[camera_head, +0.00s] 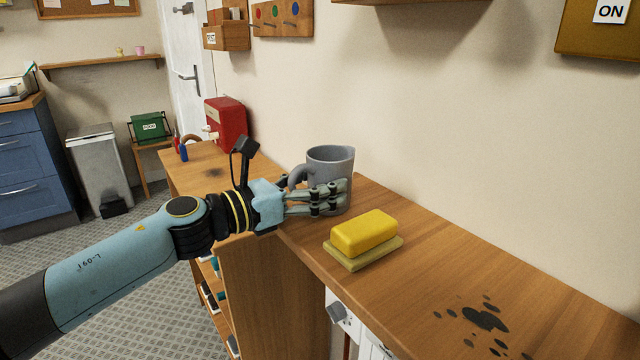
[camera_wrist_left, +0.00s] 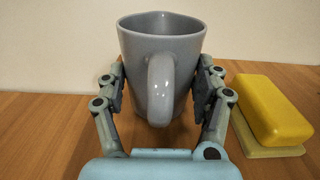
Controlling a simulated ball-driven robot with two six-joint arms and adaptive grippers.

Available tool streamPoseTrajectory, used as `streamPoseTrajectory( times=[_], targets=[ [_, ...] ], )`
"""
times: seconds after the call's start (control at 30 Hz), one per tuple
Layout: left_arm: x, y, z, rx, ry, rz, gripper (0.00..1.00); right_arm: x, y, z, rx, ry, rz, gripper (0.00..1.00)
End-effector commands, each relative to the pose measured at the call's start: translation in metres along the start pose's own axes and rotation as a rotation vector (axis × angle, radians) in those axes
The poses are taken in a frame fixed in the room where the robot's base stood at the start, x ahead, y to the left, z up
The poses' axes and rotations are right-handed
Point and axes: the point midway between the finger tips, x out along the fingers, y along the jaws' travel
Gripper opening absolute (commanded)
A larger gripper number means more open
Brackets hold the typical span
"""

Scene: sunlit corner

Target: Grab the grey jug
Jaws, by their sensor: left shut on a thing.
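The grey jug (camera_head: 332,163) stands upright on the wooden counter, near the wall. Its handle is on the left in the head view and faces the camera in the left wrist view, where the jug (camera_wrist_left: 163,60) fills the middle. My left gripper (camera_head: 335,196) comes in from the left, shut on the jug. In the wrist view, the fingers of my left gripper (camera_wrist_left: 161,90) press on both sides of the jug's body, with the handle between them. My right gripper is not in view.
A yellow block (camera_head: 364,233) on a pale yellow base (camera_head: 350,257) sits just right of the jug, close to the counter's front edge. Dark stains (camera_head: 484,319) mark the counter further right. A red box (camera_head: 226,122) stands at the far left end.

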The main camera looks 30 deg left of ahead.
Motion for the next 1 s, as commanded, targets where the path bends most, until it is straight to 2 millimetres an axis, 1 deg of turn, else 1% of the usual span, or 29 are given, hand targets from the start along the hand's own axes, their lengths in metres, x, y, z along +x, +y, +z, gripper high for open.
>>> streamPoseTrajectory(
  times=[0.17, 0.27, 0.53, 0.57, 1.0],
  targets=[
    [0.000, 0.000, 0.007, 0.001, 0.000, 0.000, 0.11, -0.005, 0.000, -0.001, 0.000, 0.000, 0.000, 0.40],
    [0.000, 0.000, 0.015, 0.002, -0.001, 0.000, 0.11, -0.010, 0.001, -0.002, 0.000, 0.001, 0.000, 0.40],
    [0.000, 0.000, 0.046, 0.001, -0.003, 0.000, 0.11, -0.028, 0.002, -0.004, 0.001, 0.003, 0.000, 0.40],
    [-0.002, -0.005, 0.046, -0.001, -0.002, 0.000, 0.11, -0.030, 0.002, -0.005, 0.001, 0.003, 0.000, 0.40],
    [-0.019, -0.057, 0.079, -0.002, -0.003, 0.000, 0.11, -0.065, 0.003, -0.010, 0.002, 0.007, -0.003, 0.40]
  ],
)
